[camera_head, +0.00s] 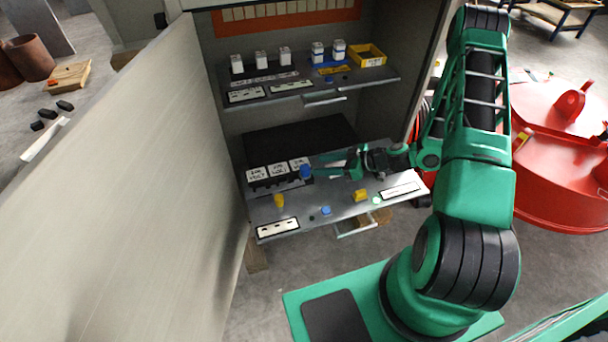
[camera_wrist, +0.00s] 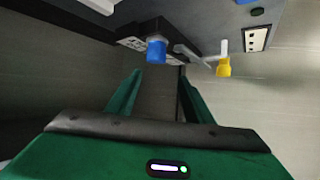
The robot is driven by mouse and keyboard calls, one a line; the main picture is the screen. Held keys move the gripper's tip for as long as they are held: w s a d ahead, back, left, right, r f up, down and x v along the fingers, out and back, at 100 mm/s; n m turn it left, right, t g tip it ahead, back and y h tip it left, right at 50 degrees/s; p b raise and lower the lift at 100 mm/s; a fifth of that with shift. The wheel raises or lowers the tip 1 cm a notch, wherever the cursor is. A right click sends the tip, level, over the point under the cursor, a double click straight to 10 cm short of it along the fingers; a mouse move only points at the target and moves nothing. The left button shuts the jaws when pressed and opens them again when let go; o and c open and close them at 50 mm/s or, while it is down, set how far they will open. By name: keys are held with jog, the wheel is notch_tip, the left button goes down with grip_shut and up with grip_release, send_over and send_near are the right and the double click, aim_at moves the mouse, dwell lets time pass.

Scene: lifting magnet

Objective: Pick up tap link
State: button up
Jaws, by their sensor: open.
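My gripper (camera_head: 319,165) reaches left over the lower shelf, its two green fingers apart and nothing between them. In the wrist view, the open fingers (camera_wrist: 159,76) point toward a blue knob-like piece (camera_wrist: 157,50). In the head view this blue piece (camera_head: 305,171) is at the right end of a dark block with white labels (camera_head: 277,171), just left of the fingertips. A yellow piece (camera_head: 278,201) stands nearer the front, and also shows in the wrist view (camera_wrist: 223,68) on a pale stem. I cannot tell for sure which piece is the tap link.
The lower shelf (camera_head: 330,222) also carries a small blue piece (camera_head: 326,210), a yellow block (camera_head: 361,195) and white label plates. The upper shelf (camera_head: 290,101) with several white containers is above. A large pale door panel (camera_head: 120,190) stands at left.

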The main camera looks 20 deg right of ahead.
aim_at(297, 172)
jog(key=shift+m+t, duration=0.3)
jog(key=shift+t, duration=0.6)
jog(key=w+a+f, duration=0.1)
jog(key=w+f, duration=0.1)
jog(key=w+a+f, duration=0.2)
jog(key=shift+w+a+f, duration=0.3)
jog(key=shift+f, duration=0.05)
jog(key=shift+x, duration=2.6)
jog(key=shift+s+a, duration=0.1)
jog(key=shift+s, duration=0.1)
jog(key=c, duration=1.2)
